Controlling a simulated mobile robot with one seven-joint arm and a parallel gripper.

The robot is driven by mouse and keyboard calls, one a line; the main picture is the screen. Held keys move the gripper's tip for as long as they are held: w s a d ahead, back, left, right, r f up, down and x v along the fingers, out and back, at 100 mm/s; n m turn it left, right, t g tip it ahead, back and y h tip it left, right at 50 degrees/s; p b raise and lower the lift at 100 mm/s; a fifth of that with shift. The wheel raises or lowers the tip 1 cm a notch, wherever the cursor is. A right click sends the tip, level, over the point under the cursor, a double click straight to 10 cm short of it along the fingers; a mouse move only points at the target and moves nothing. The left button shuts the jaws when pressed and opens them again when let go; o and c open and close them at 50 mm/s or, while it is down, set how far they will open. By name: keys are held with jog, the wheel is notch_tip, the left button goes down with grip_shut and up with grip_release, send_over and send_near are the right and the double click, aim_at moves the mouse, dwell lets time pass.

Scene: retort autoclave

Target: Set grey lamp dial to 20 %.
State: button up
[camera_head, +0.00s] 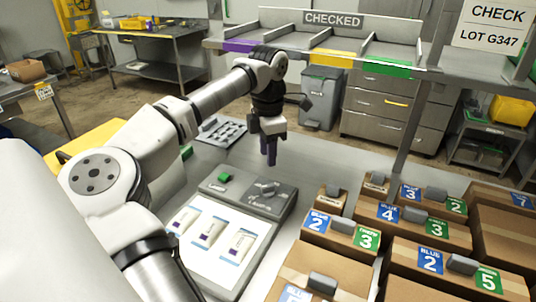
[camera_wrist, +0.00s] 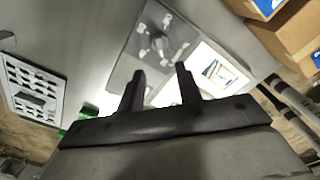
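The grey lamp dial (camera_head: 265,189) sits on the sloped grey top of the light box (camera_head: 236,199), behind its lit white panel. The dial also shows in the wrist view (camera_wrist: 157,44), with small pale marks around it that are too small to read. I cannot tell its setting. My gripper (camera_head: 269,158) hangs above and behind the dial, pointing down, apart from it. In the wrist view my gripper (camera_wrist: 160,71) has its two dark fingers spread with nothing between them, the dial beyond the tips.
A green button (camera_head: 225,177) is left of the dial. Several pouches lie on the lit panel (camera_head: 212,265). Numbered cardboard boxes (camera_head: 424,212) crowd the right. A slotted grey tray (camera_head: 222,132) lies behind. The CHECKED shelf (camera_head: 333,19) stands at the back.

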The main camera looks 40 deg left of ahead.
notch_tip(320, 180, up, 4)
jog(key=shift+p, duration=0.95)
jog(key=shift+f, duration=0.1)
